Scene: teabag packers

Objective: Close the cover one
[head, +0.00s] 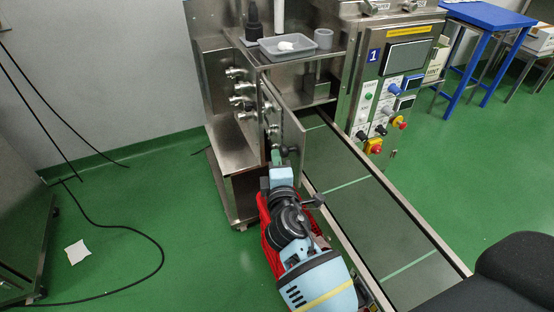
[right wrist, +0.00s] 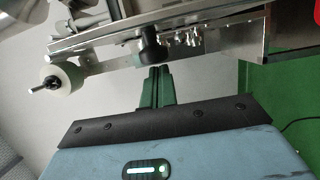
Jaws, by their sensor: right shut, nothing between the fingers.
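A flat metal panel (head: 284,122), which looks like the cover, stands upright on the machine beside the conveyor's upper end. Its edge runs toward me, and it seems to be swung open. A dark round knob (head: 283,151) sits low by the panel; a black knob (right wrist: 152,48) also shows in the right wrist view. My right gripper (head: 277,157) is just below the panel's near end. In the right wrist view, its green fingers (right wrist: 159,70) are together and empty, with the tips close to the black knob. I cannot tell if they touch. My left gripper is not in view.
The conveyor (head: 365,215) runs down to the right of my right arm. A control box (head: 385,90) marked 1 stands behind it. The green floor at left is open, apart from cables and a white paper (head: 78,252).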

